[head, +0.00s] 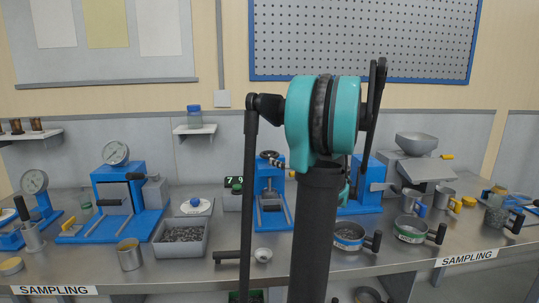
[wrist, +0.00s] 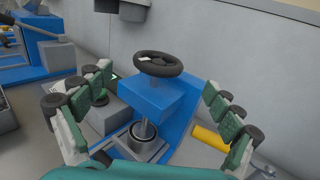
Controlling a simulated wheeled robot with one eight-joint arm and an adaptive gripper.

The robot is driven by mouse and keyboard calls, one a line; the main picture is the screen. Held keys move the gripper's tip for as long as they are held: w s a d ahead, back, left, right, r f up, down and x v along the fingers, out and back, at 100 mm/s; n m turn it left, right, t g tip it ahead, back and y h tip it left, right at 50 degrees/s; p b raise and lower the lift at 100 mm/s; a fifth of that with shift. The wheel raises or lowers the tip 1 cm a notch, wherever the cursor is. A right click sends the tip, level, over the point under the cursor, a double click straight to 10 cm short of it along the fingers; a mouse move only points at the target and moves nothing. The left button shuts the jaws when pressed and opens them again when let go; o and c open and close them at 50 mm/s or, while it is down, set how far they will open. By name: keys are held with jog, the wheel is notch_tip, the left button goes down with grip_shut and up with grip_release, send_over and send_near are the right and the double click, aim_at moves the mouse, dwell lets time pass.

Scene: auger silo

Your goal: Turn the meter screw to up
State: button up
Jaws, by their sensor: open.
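No part is plainly marked as the meter screw, and I cannot tell which one it is. In the wrist view a black handwheel (wrist: 158,64) sits on top of a blue press (wrist: 150,98) with a round metal cup under it. My gripper (wrist: 157,80) is open and empty, its green-padded fingers spread left and right of the press. I see no contact. In the head view the handwheel (head: 268,155) and blue press (head: 270,182) show just left of my arm, which hides most of my gripper. A grey hopper (head: 416,143) stands on a machine at the right.
A yellow cylinder (wrist: 210,137) lies right of the press. A grey bin of small pieces (head: 180,237), a metal cup (head: 129,254) and blue gauge devices (head: 115,190) stand left. Sieves (head: 411,229) and mugs stand right. The wall is close behind the press.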

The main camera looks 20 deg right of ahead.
aim_at(269, 153)
jog(key=x, duration=0.8)
jog(key=shift+w+a, duration=0.15)
jog(key=shift+w, duration=0.05)
jog(key=shift+c, duration=0.4)
jog(key=c, duration=1.1)
